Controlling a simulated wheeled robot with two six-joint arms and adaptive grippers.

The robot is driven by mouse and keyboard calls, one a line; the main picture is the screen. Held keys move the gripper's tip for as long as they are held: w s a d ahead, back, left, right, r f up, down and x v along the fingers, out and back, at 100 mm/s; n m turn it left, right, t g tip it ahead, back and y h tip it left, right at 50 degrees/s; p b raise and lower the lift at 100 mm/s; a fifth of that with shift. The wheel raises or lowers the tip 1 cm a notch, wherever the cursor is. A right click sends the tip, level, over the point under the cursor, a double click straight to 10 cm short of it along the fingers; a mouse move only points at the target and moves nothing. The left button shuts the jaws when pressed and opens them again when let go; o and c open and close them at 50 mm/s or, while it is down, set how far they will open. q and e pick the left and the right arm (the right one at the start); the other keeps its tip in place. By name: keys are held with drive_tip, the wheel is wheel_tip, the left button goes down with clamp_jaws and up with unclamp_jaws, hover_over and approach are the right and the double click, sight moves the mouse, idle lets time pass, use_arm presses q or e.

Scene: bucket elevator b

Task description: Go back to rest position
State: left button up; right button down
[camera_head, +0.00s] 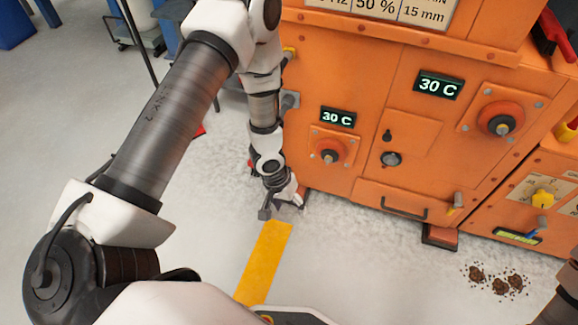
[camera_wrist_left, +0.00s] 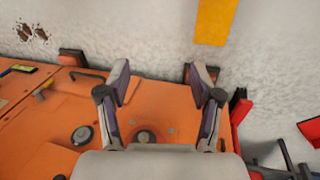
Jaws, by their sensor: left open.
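My left arm comes in from the left in the head view, and my left gripper (camera_head: 283,208) hangs low in front of the orange machine (camera_head: 365,95). In the left wrist view my left gripper (camera_wrist_left: 161,78) is open, with its two fingers spread apart and nothing between them. The orange machine also shows behind the fingers in the left wrist view (camera_wrist_left: 60,140). My right gripper is not in view; only a piece of my right arm shows at the lower right edge of the head view.
The machine has two 30 C displays (camera_head: 438,85), red-orange knobs (camera_head: 499,118) and a drawer handle (camera_head: 404,210). A yellow floor strip (camera_head: 264,262) lies below the gripper. Dark clumps (camera_head: 499,284) lie on the floor at right. A blue-legged cart (camera_head: 140,22) stands at the back left.

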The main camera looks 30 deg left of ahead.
use_arm(q)
drive_tip(key=shift+s, duration=0.1)
idle(0.4)
drive_tip(key=s+f+g+y, duration=0.2)
drive_tip(key=s+f, duration=0.1)
drive_tip(key=s, duration=1.5)
wheel_tip(320, 180, up, 30)
drive_tip(key=w+m+t+p, duration=0.1)
drive_tip(key=p, duration=2.8)
drive_tip(key=shift+w+a+f+m+y, duration=0.25)
drive_tip(key=shift+w+a+m+y, duration=0.05)
drive_tip(key=shift+a+m, duration=0.1)
